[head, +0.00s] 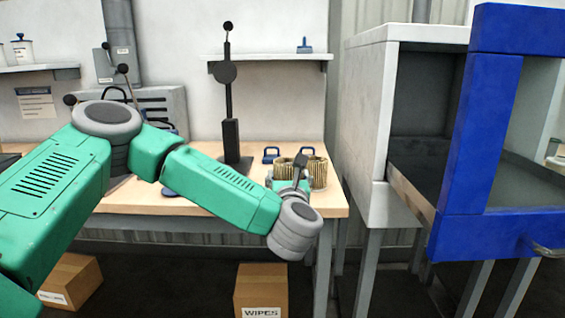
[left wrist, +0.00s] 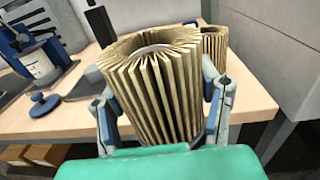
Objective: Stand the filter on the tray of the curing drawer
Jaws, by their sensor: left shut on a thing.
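A pleated tan filter (left wrist: 155,85) fills the middle of the left wrist view, upright between the two fingers of my left gripper (left wrist: 165,112), which is shut on it. In the head view my left gripper (head: 298,175) is at the right end of the bench, and the held filter (head: 283,169) is partly hidden behind it. The curing drawer (head: 470,185) is pulled out at the right, with a blue front frame and a dark tray (head: 520,185) inside. My right gripper is not in view.
A second pleated filter (head: 318,172) stands beside the held one, also in the left wrist view (left wrist: 213,45). The wooden bench (head: 200,205) carries a black stand (head: 231,130). The grey cabinet (head: 365,120) stands to the right across a gap. Cardboard boxes (head: 262,285) lie on the floor.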

